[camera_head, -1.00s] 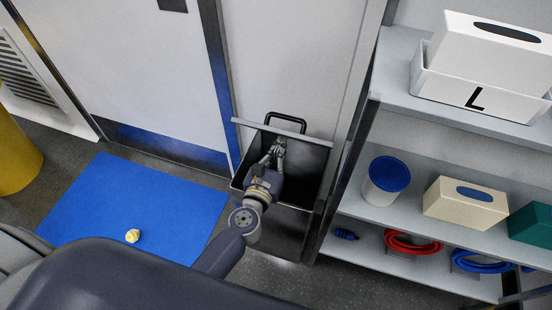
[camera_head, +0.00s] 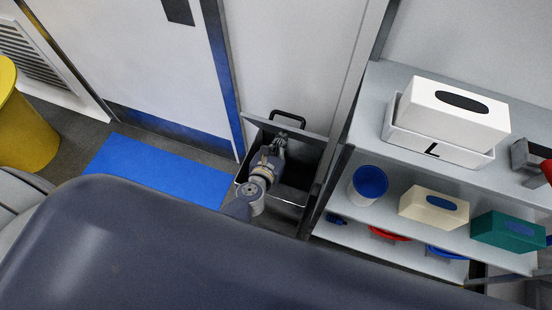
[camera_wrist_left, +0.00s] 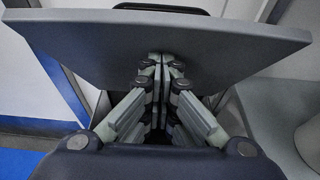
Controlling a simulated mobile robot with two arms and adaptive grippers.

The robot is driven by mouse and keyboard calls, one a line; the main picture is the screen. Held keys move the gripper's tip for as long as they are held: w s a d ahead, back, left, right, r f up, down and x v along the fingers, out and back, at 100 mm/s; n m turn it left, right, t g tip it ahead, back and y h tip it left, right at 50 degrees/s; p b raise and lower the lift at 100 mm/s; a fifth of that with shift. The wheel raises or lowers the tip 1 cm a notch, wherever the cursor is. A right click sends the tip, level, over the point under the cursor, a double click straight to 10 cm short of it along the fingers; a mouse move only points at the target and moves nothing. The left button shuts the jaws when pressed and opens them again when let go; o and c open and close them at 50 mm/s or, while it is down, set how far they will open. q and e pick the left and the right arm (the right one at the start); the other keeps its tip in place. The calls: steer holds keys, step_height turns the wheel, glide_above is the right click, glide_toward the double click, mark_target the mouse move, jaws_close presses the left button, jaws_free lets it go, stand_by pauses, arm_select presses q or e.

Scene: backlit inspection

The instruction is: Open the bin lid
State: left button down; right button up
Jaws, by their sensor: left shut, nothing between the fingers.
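The bin (camera_head: 302,173) is a dark open box low against the wall panel, left of the shelves. Its grey lid (camera_head: 312,139) stands raised at the back, with a black handle (camera_head: 290,118) behind its upper edge, and the dark inside shows below. My left gripper (camera_head: 281,137) reaches over the bin with its fingertips at the lid. In the left wrist view the fingers (camera_wrist_left: 166,60) are shut together and empty, against or just in front of the lid's flat face (camera_wrist_left: 95,50); I cannot tell if they touch. My right gripper is not in view.
Shelves (camera_head: 375,100) on the right hold a white box marked L (camera_head: 430,140), a blue-lidded tub (camera_head: 368,185), a cream box (camera_head: 433,208) and a teal box (camera_head: 507,232). A blue mat (camera_head: 155,170) and yellow bin (camera_head: 25,130) lie left. My arm hides the foreground.

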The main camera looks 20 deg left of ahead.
mark_target(289, 117)
arm_select(q)
steer(key=shift+w+r+p, duration=1.3)
steer(key=shift+w+p, duration=0.2)
steer(key=shift+w, duration=0.1)
steer(key=shift+w+r+p, duration=0.2)
steer(key=shift+w+p, duration=0.05)
steer(key=shift+w, duration=0.2)
steer(key=shift+w+r+p, duration=0.2)
steer(key=shift+w, duration=0.25)
steer(key=shift+w+d+r, duration=0.1)
steer(key=shift+w+r, duration=0.1)
steer(key=shift+w, duration=0.7)
